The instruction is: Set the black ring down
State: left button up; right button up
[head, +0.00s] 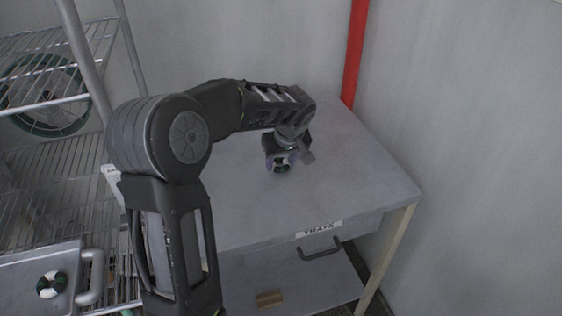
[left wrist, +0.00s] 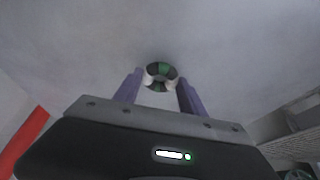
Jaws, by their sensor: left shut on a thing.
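My left gripper (head: 280,163) is shut on a small ring (head: 283,169) above the pale grey tabletop (head: 350,185). The ring has black, dark green and white segments. In the left wrist view the ring (left wrist: 161,67) sits between the tips of the two purplish fingers, with plain grey surface behind it. I cannot tell whether the ring touches the tabletop. My right gripper is in neither view.
A wire rack (head: 60,165) stands at the left, holding a large green-rimmed round thing (head: 20,128). A grey case (head: 25,270) with another green-and-white ring (head: 51,284) is at lower left. A red pipe (head: 355,50) runs down the back wall. The tabletop's right side is clear.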

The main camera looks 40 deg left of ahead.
pick_arm(q)
jog(key=shift+f, duration=0.25)
jog(key=shift+f, duration=0.2)
jog(key=o, duration=1.3)
jog(key=shift+o, duration=0.2)
jog(key=shift+r, duration=0.1)
jog(key=shift+r, duration=0.2)
jog(key=b+v, duration=0.1)
jog(key=v, duration=1.1)
